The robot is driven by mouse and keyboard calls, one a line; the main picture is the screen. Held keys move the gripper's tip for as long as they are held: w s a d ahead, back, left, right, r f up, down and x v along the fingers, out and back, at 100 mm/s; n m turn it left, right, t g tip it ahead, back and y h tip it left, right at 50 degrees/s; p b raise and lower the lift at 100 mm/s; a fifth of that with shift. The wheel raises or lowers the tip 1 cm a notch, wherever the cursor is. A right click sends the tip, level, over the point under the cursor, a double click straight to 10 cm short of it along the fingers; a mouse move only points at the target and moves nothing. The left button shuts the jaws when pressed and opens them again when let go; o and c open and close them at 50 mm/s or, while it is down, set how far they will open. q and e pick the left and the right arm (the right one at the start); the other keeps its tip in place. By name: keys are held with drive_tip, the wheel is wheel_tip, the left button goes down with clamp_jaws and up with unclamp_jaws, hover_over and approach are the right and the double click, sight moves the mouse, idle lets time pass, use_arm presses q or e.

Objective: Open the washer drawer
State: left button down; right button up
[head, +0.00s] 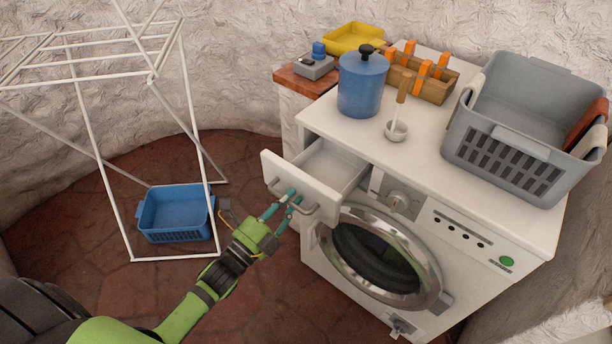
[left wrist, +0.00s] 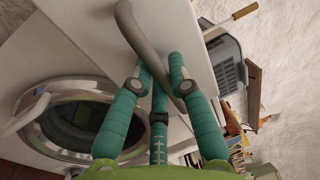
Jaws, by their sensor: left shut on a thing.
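The washer (head: 452,262) is white with a round glass door (head: 378,250). Its drawer (head: 300,184) at the upper left of the front is pulled out, and its hollow inside shows from above. A grey bar handle (head: 318,210) runs across the drawer front. My left gripper (head: 290,197) is shut on this handle, with teal fingers on it. In the left wrist view the handle (left wrist: 143,40) passes between the fingers of the gripper (left wrist: 163,72). The fingers hide part of the handle. My right gripper is in neither view.
On the washer top stand a blue canister (head: 362,85), a small scoop (head: 397,130), a wooden rack (head: 425,85) and a grey basket (head: 530,130). A white drying rack (head: 150,75) and blue basket (head: 176,215) stand left. Floor in front of the drawer is clear.

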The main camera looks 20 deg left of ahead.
use_arm(q)
drive_tip(key=r+p+v, duration=0.1)
drive_tip(key=v, duration=0.5)
drive_tip(key=shift+s+a, duration=0.2)
drive_tip(key=shift+s, duration=0.3)
drive_tip(key=c, duration=1.1)
unclamp_jaws()
drive_tip(key=shift+r, duration=0.1)
drive_tip(key=shift+c, duration=0.2)
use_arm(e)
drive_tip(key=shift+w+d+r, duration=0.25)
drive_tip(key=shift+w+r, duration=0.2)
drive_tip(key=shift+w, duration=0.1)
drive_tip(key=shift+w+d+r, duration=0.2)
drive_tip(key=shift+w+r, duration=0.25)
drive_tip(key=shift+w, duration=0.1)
use_arm(q)
drive_tip(key=v, duration=1.2)
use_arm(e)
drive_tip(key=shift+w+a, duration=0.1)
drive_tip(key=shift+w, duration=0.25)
